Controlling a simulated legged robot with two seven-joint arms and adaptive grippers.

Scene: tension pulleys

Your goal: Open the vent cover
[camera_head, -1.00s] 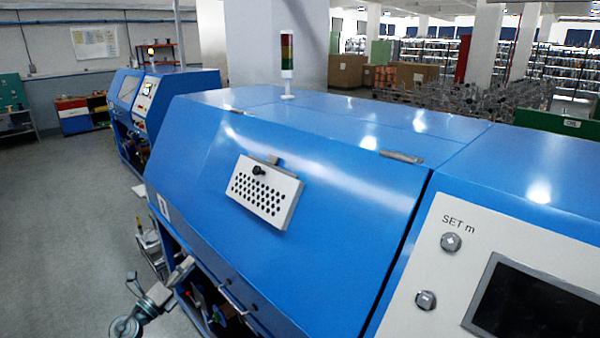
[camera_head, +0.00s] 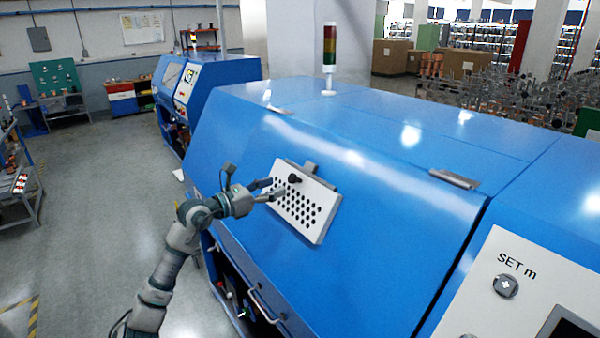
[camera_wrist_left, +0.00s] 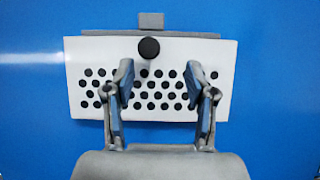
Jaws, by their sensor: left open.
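The vent cover (camera_head: 306,203) is a white plate with rows of dark holes on the sloped blue machine lid, and it looks shut. A black knob (camera_head: 294,178) stands out near its top edge, below a small grey tab. The wrist view also shows the cover (camera_wrist_left: 84,58) and the knob (camera_wrist_left: 149,47). My left gripper (camera_head: 274,188) is in front of the cover, close to the knob. In the wrist view its open fingers (camera_wrist_left: 160,72) are spread over the holes, with the knob above and between the tips, not gripped. My right gripper is not in view.
The blue machine (camera_head: 400,215) fills the centre and right, with a signal light (camera_head: 329,48) on top and a control panel (camera_head: 500,270) at right. A handle bar (camera_head: 262,306) is low on its front. Grey floor (camera_head: 110,190) is clear at left.

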